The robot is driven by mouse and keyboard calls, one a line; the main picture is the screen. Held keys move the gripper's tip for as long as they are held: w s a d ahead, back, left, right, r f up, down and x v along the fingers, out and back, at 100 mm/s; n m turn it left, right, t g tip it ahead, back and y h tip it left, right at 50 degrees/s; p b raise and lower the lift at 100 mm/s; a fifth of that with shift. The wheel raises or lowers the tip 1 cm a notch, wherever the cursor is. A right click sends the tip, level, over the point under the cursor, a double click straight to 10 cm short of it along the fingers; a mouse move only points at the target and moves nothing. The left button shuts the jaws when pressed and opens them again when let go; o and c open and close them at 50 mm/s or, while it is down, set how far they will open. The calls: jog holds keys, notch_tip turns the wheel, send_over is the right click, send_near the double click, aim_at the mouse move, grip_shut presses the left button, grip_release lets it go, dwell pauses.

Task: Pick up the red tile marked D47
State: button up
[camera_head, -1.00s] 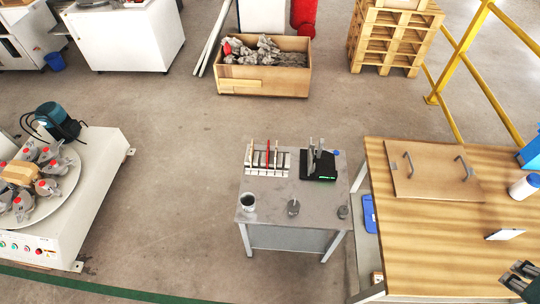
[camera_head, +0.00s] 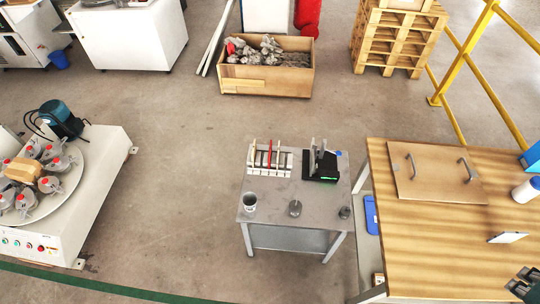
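A thin red tile (camera_head: 269,154) stands upright in a white slotted rack (camera_head: 258,171) on the small grey table, among several pale and dark tiles. Its marking is too small to read, so I cannot confirm D47. My gripper (camera_head: 524,283) is a dark shape cut off at the bottom right corner, over the wooden table and far to the right of the rack. Its fingers are too small and cropped to show whether they are open or shut.
On the grey table (camera_head: 270,205) stand a black device (camera_head: 321,174) with a green light, a cup (camera_head: 249,202) and two small metal items. The wooden table (camera_head: 440,240) bears a handled board (camera_head: 438,172) and a white bottle (camera_head: 525,190). Open floor lies left of the grey table.

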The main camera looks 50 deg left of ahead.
jog(key=shift+a, duration=0.1)
jog(key=w+a+r+n+g+y, duration=0.2)
jog(key=w+a+n, duration=0.1)
jog(key=w+a, duration=1.25)
jog(key=w+a+f+n+g+b, duration=0.1)
jog(key=w+a+f, duration=0.15)
jog(key=a, duration=1.05)
jog(key=w+a+f+n+g, duration=0.15)
jog(key=a+f, duration=0.25)
jog(key=a, duration=0.8)
jog(key=a+f, duration=0.3)
jog(key=a, duration=0.4)
jog(key=a+f, duration=0.4)
jog(key=a, duration=0.2)
jog(key=s+a+f+n+g, duration=0.1)
jog(key=s+a+f, duration=0.4)
jog(key=a+f, duration=0.3)
jog(key=s+a+f+n+h, duration=0.1)
jog(key=s+a+f, duration=0.4)
jog(key=a+f, duration=0.3)
jog(key=s+a+f+n+g+h+b, duration=0.1)
jog(key=s+a+f, duration=0.5)
jog(key=a, duration=0.7)
jog(key=shift+a+f+n+g, duration=0.15)
jog(key=shift+a+f+g, duration=0.05)
jog(key=shift+f, duration=0.45)
jog(key=shift+a+f+n+g, duration=0.1)
jog(key=shift+a+f+g, duration=0.05)
jog(key=shift+f, duration=0.5)
jog(key=shift+s+f, duration=0.1)
